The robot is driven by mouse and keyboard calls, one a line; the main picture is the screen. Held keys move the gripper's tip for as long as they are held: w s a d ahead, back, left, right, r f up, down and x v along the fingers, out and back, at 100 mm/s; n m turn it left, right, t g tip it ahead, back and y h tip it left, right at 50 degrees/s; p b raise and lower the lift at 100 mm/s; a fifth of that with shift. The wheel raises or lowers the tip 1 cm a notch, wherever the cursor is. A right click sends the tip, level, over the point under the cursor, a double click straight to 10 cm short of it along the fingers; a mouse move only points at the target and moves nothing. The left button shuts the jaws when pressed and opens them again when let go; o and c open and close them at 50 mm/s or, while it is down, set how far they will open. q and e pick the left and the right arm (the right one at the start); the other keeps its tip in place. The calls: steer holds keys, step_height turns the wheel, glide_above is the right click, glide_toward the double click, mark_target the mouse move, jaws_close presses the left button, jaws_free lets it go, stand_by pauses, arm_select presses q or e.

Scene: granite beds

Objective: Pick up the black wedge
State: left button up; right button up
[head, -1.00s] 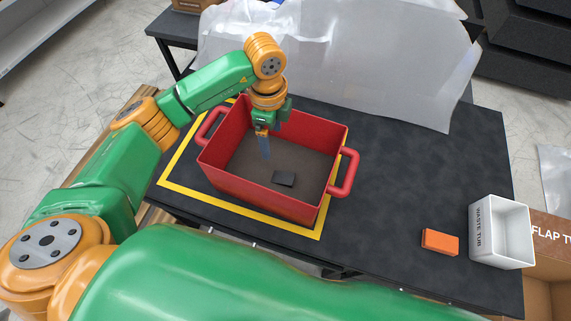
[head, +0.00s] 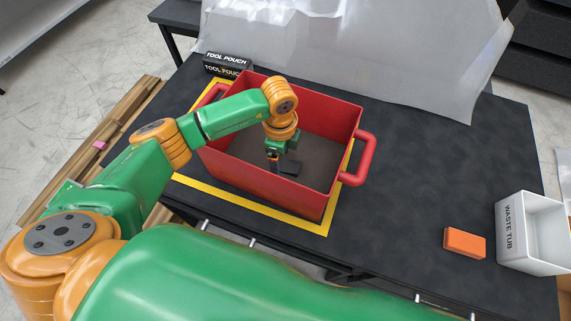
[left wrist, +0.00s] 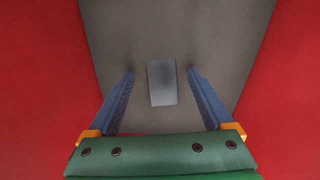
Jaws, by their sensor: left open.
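The black wedge (head: 290,167) lies on the brown floor of the red crate (head: 342,117). In the left wrist view the wedge (left wrist: 161,83) looks like a grey rectangle, between and slightly beyond the fingertips. My left gripper (head: 274,168) reaches down inside the crate, just left of the wedge. In the left wrist view its two blue fingers (left wrist: 160,74) are spread wide with nothing between them held. Whether the fingertips are level with the wedge is hard to tell. My right gripper is not in view.
The crate's red walls stand close on both sides, with a handle (head: 367,158) at right. A yellow outline (head: 250,207) surrounds it on the black table. An orange block (head: 464,243) and a white waste tub (head: 548,235) stand at right. Tool pouch boxes (head: 227,64) sit behind.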

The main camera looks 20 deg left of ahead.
arm_select(q)
steer(key=shift+w+f, duration=0.1)
steer(key=shift+f, duration=0.85)
jaws_close()
